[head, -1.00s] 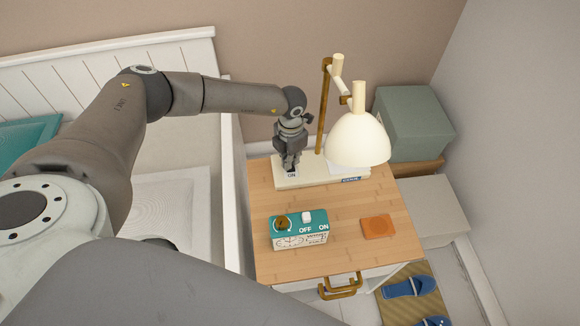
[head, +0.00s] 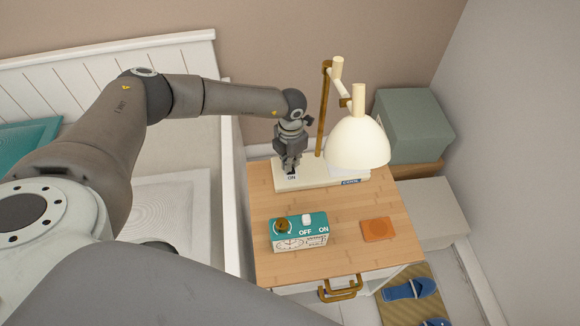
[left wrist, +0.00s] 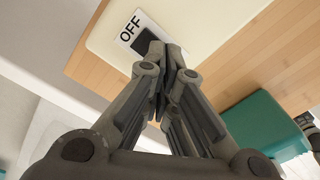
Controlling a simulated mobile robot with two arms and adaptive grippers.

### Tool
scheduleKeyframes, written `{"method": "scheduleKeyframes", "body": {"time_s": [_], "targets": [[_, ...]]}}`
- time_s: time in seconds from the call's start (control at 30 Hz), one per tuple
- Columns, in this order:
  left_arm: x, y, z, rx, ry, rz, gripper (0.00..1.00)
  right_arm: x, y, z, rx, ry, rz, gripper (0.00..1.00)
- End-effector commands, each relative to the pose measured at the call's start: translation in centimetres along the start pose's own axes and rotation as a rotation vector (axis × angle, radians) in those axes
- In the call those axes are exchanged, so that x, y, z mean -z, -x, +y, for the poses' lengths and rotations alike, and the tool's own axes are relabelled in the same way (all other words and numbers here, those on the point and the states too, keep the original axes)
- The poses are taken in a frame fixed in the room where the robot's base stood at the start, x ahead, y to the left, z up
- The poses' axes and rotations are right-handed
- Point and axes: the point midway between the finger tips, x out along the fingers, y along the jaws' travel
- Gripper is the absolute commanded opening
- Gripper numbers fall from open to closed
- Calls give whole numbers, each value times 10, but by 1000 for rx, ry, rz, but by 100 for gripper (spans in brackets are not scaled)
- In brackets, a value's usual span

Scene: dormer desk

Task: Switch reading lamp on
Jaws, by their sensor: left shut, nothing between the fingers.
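The reading lamp has a cream shade (head: 357,145), a brass stem (head: 323,110) and a cream base (head: 318,178) at the back of the nightstand. The shade shows no clear glow. In the left wrist view the shut fingertips (left wrist: 163,50) are over the edge of a dark switch (left wrist: 145,40) on a white plate marked "OFF". The fingers hide part of the switch, and I cannot tell whether they touch it. My right gripper is out of view.
On the wooden nightstand top (head: 345,205) stand a teal and white clock (head: 300,233) with its own "OFF" and "ON" marks, and an orange coaster (head: 378,229). A grey-green box (head: 412,125) stands behind at the right. The white bed frame (head: 228,170) borders the left.

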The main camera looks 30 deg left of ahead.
Motion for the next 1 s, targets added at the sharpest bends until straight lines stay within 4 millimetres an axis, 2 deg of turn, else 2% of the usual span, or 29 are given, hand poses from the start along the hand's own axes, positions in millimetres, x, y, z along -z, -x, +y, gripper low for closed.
{"method": "scheduleKeyframes", "body": {"time_s": [1.0], "targets": [[0, -11, 0, 0, 0, 0, 0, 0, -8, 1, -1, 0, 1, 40]]}}
